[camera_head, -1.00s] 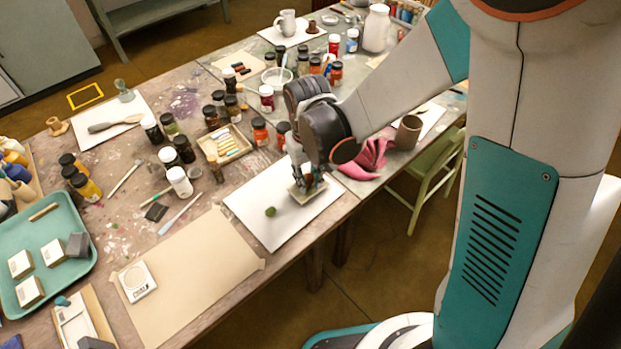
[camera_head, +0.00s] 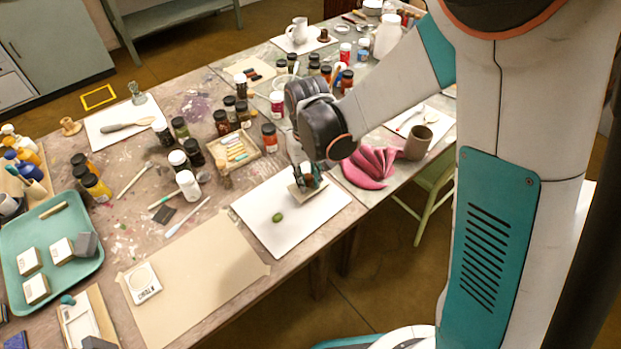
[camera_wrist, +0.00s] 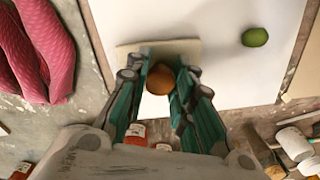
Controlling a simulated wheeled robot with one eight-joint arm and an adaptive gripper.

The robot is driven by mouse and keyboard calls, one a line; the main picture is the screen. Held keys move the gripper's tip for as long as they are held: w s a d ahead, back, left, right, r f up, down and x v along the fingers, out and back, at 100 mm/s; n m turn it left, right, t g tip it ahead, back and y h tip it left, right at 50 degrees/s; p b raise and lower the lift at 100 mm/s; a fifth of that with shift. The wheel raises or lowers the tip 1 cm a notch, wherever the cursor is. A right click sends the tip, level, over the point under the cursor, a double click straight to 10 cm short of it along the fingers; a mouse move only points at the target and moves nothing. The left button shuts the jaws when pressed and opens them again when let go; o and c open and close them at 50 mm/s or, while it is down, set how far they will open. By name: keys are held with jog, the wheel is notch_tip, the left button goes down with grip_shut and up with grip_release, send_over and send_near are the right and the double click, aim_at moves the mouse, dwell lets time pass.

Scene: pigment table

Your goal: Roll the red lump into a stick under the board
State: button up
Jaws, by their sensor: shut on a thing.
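My gripper (camera_head: 306,180) is over the white sheet (camera_head: 315,211), pointing down. Its fingers (camera_wrist: 160,80) are shut on the round orange-brown knob (camera_wrist: 162,78) of a small pale board (camera_wrist: 196,52). The board (camera_head: 297,194) is low over the sheet; I cannot tell whether it touches it. A green oval lump (camera_head: 277,217) lies on the sheet, apart from the board and nearer the front left. It also shows in the wrist view (camera_wrist: 255,37). No red lump shows; the space under the board is hidden.
A crumpled pink cloth (camera_head: 366,167) and a brown cup (camera_head: 418,142) are right of the sheet.

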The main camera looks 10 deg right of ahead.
jog(key=shift+s+d, duration=0.35)
jog(key=shift+s, duration=0.25)
jog(key=shift+s+d, duration=0.4)
jog(key=shift+s, duration=0.2)
jog(key=shift+s+d, duration=0.35)
jog(key=shift+s, duration=0.2)
jog(key=shift+s+d, duration=0.35)
jog(key=shift+s, duration=0.2)
jog(key=shift+w+a, duration=0.4)
jog(key=shift+w, duration=0.25)
jog(key=shift+w, duration=0.1)
jog(key=shift+w+a, duration=0.4)
jog(key=shift+w, duration=0.05)
